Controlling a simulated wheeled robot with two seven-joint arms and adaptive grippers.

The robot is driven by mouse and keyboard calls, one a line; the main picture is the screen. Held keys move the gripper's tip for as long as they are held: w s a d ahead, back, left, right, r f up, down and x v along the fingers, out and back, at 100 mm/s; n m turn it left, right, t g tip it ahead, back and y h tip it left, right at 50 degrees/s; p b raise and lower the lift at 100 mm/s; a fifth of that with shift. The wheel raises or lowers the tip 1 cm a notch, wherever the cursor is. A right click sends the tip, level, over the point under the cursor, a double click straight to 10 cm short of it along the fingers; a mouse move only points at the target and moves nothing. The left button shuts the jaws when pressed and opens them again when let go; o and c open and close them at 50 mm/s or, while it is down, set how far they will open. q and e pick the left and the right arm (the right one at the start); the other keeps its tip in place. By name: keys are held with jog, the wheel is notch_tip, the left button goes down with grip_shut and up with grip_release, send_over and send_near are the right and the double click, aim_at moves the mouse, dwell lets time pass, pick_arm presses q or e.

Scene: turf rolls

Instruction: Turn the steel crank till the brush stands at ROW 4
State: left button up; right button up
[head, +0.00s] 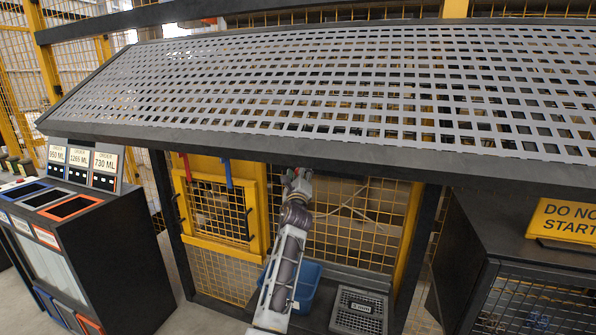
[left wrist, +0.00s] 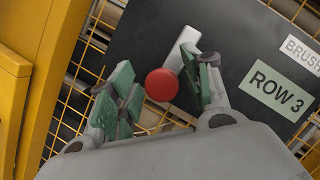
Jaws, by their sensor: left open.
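In the left wrist view a round red knob (left wrist: 162,85) sits in front of a light grey bar (left wrist: 178,48), which looks like the steel crank. My left gripper (left wrist: 156,76) is open, with a green-padded finger on each side of the knob. I cannot tell whether either finger touches it. Behind is a dark panel (left wrist: 225,35) with a "BRUSH" label (left wrist: 302,52) and a green "ROW 3" sign (left wrist: 277,90). In the head view my left gripper (head: 298,180) is below the slatted deck, and the crank cannot be made out there. The brush is not identifiable. My right gripper is out of view.
A large perforated grey deck (head: 350,85) overhangs the work area. Yellow mesh fencing (head: 345,225) stands behind. A blue bin (head: 307,285) and a grey crate (head: 359,311) stand low beyond my arm. A black cabinet (head: 115,260) is at left, another (head: 490,230) at right.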

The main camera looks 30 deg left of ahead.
pick_arm(q)
jog(key=shift+r, duration=0.1)
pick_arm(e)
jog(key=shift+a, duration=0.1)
pick_arm(q)
jog(key=shift+c, duration=0.7)
jog(key=c, duration=0.7)
grip_shut()
jog(key=shift+a, duration=0.1)
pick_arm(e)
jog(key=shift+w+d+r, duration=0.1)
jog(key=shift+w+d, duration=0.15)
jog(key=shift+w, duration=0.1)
